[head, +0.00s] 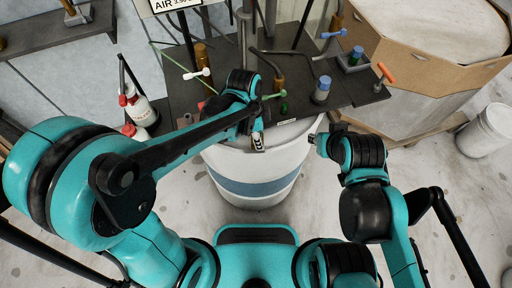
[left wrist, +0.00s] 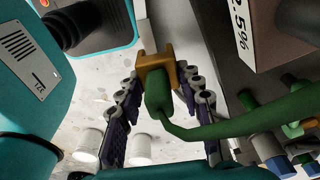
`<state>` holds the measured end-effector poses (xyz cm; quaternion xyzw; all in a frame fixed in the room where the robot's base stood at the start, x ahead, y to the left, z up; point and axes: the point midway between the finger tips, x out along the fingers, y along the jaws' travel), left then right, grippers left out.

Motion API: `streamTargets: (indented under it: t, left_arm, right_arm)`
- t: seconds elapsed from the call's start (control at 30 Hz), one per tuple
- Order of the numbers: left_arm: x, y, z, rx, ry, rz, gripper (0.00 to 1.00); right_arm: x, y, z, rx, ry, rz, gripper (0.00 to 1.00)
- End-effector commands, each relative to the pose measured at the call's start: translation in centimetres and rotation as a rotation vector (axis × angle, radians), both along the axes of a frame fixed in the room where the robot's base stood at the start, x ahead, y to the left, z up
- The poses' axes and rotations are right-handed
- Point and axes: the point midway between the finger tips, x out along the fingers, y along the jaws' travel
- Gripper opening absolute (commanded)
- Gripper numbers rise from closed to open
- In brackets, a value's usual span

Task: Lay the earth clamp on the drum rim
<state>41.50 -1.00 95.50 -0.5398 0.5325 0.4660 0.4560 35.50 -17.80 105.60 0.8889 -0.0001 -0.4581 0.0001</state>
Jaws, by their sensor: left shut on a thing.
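The earth clamp (left wrist: 156,82), a brass-coloured block with a green sleeve and green cable, sits between the two fingers of my left gripper (left wrist: 163,118) in the left wrist view. The gripper is shut on it. In the head view my left gripper (head: 257,141) is over the near upper part of the white drum (head: 255,190), by its rim (head: 288,133). The clamp is mostly hidden there by my arm, and I cannot tell whether it touches the rim. My right gripper (head: 316,139) is right of the drum, its fingers too small to read.
A dark bench (head: 205,72) with several tools and bottles stands behind the drum. A large cardboard container (head: 420,85) is at the back right, a white bucket (head: 487,130) at far right. A red-capped bottle (head: 142,110) stands left. Floor around the drum's front is clear.

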Motion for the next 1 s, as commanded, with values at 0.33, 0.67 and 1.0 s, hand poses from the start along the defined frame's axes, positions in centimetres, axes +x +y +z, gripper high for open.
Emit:
streamTargets:
  t: [0.33,0.67,1.0]
  left_arm:
    - [-0.9,1.0,-2.9,0.0,0.0,-0.001,0.0]
    - [-0.9,1.0,-4.7,0.0,0.0,0.0,0.0]
    - [-0.9,1.0,-5.2,0.0,0.0,0.0,0.56]
  right_arm:
    - [0.0,0.0,-1.4,0.0,0.0,0.0,0.33]
    - [0.0,0.0,-2.1,0.0,0.0,0.0,0.33]
    - [0.0,0.0,-2.5,0.0,0.0,0.0,0.33]
